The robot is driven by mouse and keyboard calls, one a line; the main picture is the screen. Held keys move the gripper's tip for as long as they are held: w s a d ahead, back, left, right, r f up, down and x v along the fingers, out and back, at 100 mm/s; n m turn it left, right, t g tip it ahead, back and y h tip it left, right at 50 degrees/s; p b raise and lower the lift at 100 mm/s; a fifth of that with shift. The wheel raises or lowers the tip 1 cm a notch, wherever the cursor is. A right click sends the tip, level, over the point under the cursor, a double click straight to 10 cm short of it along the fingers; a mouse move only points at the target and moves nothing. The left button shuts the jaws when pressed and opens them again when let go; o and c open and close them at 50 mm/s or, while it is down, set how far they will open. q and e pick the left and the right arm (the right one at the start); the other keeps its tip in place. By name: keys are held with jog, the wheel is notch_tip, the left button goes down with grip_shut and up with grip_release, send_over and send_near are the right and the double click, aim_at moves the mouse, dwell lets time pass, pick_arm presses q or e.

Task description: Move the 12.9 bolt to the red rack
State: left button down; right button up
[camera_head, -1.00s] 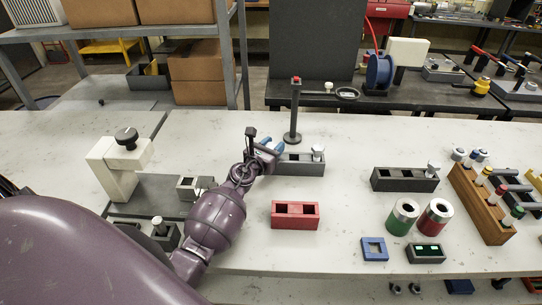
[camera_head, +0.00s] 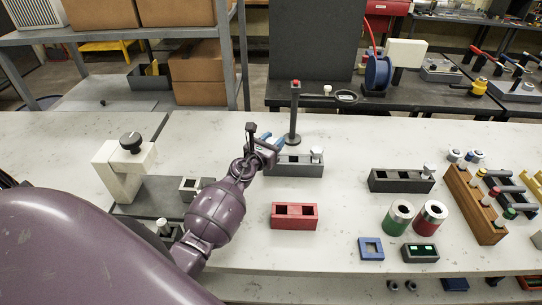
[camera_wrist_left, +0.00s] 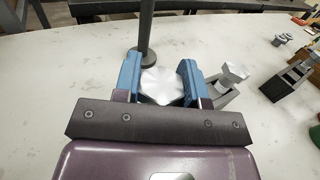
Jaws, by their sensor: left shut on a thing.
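The red rack (camera_head: 281,223) lies on the bench in front of my left gripper, with two square sockets that look empty. My left gripper (camera_head: 270,145) is shut on a bolt, whose silver hex head (camera_wrist_left: 162,86) shows between the blue fingers in the left wrist view. It is at the left end of a dark grey rack (camera_head: 300,170). I cannot tell whether the bolt's shank is clear of that rack. A second silver bolt (camera_head: 316,153) stands in the grey rack's right end. No grade marking is readable. My right gripper is not in view.
A dark post (camera_head: 294,115) with a red top stands close behind the gripper. Right are another dark rack (camera_head: 395,186), green (camera_head: 396,220) and red (camera_head: 430,218) cylinders, a blue frame (camera_head: 371,259) and a wooden rack (camera_head: 470,205). The bench around the red rack is clear.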

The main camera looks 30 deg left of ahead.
pick_arm(q)
jog(key=shift+r+p, duration=0.85)
jog(key=shift+r, duration=0.15)
jog(key=shift+r+p, duration=0.35)
jog(key=shift+p, duration=0.1)
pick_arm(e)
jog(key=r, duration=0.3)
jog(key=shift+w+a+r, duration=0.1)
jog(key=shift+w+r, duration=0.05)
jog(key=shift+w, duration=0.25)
pick_arm(q)
jog(key=shift+r, duration=0.1)
jog(key=shift+r, duration=0.4)
jog(key=shift+w+d+r, duration=0.1)
jog(key=shift+r, duration=0.6)
jog(key=shift+r+b, duration=0.3)
jog(key=shift+b, duration=0.05)
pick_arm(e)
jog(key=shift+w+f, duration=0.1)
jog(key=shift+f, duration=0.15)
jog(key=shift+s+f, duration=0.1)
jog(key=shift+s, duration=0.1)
